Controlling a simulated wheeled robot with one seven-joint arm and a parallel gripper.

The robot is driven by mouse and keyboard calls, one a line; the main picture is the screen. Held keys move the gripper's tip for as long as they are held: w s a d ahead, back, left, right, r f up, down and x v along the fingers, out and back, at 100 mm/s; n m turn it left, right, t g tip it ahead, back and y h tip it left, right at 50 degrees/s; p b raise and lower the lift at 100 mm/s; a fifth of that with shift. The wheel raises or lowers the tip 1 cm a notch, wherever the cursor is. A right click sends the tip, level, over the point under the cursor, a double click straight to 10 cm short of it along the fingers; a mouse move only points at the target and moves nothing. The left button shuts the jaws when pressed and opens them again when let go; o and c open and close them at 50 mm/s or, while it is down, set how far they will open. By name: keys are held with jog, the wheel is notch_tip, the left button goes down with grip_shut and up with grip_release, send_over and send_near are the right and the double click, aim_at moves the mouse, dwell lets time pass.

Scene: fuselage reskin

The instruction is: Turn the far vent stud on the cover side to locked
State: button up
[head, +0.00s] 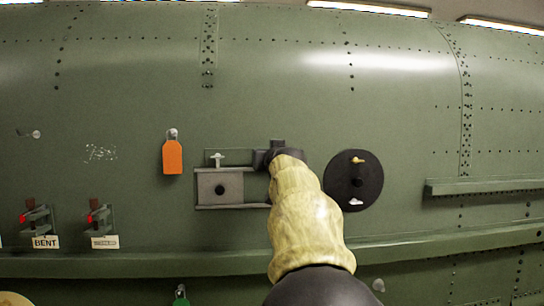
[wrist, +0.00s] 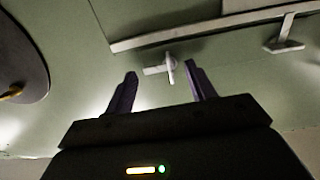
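Two pale wing studs sit along the upper edge of the vent frame (head: 238,207) on the green fuselage wall. One stud (head: 217,157) stands above the grey cover plate (head: 205,188); in the wrist view it appears at upper right (wrist: 284,46). The other stud (wrist: 168,69) is hidden behind my arm in the head view. In the wrist view it lies ahead of and between my fingertips. My gripper (wrist: 160,78) is open and empty, with a finger on each side of this stud; contact cannot be told. I cannot tell which stud the task names.
A black round disc (head: 343,181) with a brass stud (head: 358,160) and a white stud (head: 355,202) is right of my arm. An orange tag (head: 172,157) hangs at left. Red-handled clamps (head: 35,217) stick out at lower left. A ledge (head: 420,247) runs below.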

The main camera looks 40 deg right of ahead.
jog(key=c, duration=0.7)
jog(key=shift+a, duration=0.15)
jog(key=shift+c, duration=0.5)
jog(key=shift+f, duration=0.1)
jog(key=m, duration=0.6)
jog(key=shift+f+b, duration=0.3)
jog(key=shift+b, duration=0.1)
